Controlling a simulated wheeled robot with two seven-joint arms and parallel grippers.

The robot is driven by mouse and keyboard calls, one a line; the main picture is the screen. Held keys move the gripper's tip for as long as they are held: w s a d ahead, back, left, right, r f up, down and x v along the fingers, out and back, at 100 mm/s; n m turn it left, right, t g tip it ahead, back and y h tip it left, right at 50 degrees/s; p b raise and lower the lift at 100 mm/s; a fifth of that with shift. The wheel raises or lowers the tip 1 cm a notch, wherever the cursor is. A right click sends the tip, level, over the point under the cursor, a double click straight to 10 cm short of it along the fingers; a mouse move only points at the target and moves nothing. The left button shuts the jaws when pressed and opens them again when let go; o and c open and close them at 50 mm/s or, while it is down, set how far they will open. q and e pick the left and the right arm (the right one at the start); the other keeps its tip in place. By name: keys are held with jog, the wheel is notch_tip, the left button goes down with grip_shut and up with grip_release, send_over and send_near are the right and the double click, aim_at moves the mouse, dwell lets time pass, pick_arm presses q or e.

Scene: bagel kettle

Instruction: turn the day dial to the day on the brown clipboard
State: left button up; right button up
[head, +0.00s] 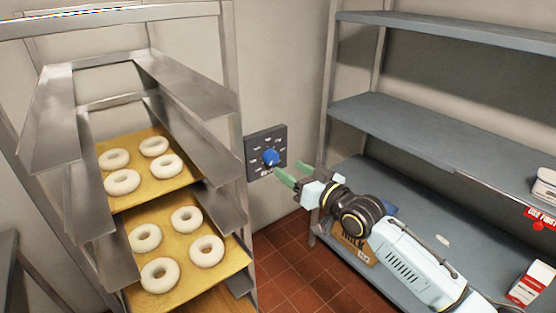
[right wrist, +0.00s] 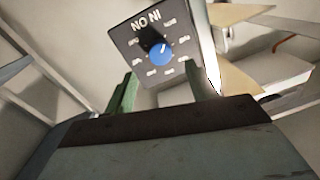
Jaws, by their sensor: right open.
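The day dial is a blue knob (head: 271,157) on a dark square panel (head: 256,147) with white labels around it, fixed to the wall between rack and shelves. The labels are too small to read in the head view. In the right wrist view the knob (right wrist: 159,53) sits on the panel (right wrist: 140,25), tilted, with labels around it and larger lettering near the top edge. My right gripper (head: 285,176) is open, its green fingers just below and right of the knob, apart from it as far as I can tell. My left gripper is not in view.
A metal rack at left holds trays (head: 190,228) of pale dough rings close to the panel.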

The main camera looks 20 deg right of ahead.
aim_at(274, 159)
jog(key=x, duration=0.6)
jog(key=c, duration=1)
